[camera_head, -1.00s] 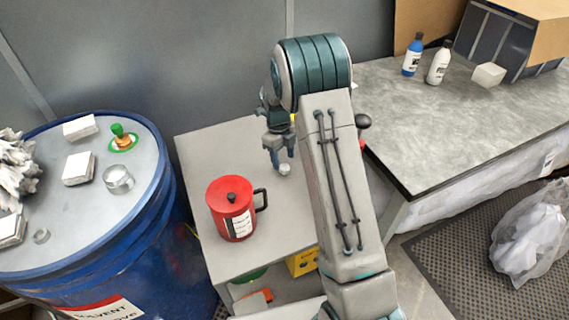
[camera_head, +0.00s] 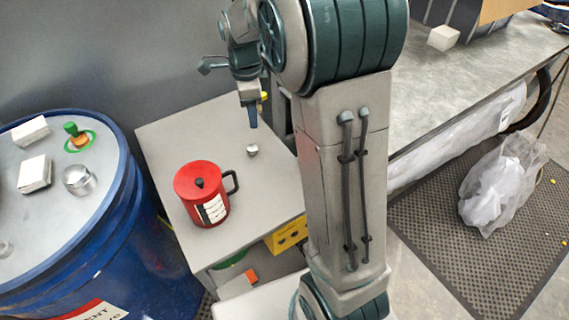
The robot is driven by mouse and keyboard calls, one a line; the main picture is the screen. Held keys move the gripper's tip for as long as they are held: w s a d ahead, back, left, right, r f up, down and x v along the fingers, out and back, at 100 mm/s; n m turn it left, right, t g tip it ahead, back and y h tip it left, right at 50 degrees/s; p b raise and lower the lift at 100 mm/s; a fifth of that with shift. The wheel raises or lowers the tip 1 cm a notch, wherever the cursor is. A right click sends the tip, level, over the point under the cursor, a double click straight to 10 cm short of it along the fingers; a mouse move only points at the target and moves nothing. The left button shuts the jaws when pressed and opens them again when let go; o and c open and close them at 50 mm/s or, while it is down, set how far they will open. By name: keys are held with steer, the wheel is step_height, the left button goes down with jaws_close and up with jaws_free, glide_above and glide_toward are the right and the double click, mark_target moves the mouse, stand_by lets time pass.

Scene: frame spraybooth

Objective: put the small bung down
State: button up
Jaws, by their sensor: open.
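A small grey-white bung (camera_head: 252,150) stands on the light grey top of a small cabinet (camera_head: 165,128), behind and to the right of a red can. My gripper (camera_head: 251,115) is above and just behind the bung, pointing down, with open jaws and nothing between them. A gap shows between the fingertips and the bung. My arm hides part of the cabinet's right side.
The red can (camera_head: 203,193) with a black handle stands on the cabinet. A blue drum (camera_head: 120,215) at left carries white blocks, a metal cup (camera_head: 78,180) and a green-and-orange stopper (camera_head: 76,136). A grey bench (camera_head: 455,88) is at right, with a plastic bag (camera_head: 492,185) on the floor mat.

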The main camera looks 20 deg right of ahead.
steer(key=s+r+n+t, duration=0.2)
steer(key=s+n, duration=1.8)
steer(key=s, duration=0.2)
steer(key=shift+s+d+r+t, duration=0.15)
steer(key=shift+r+t, duration=0.2)
steer(key=shift+t, duration=0.05)
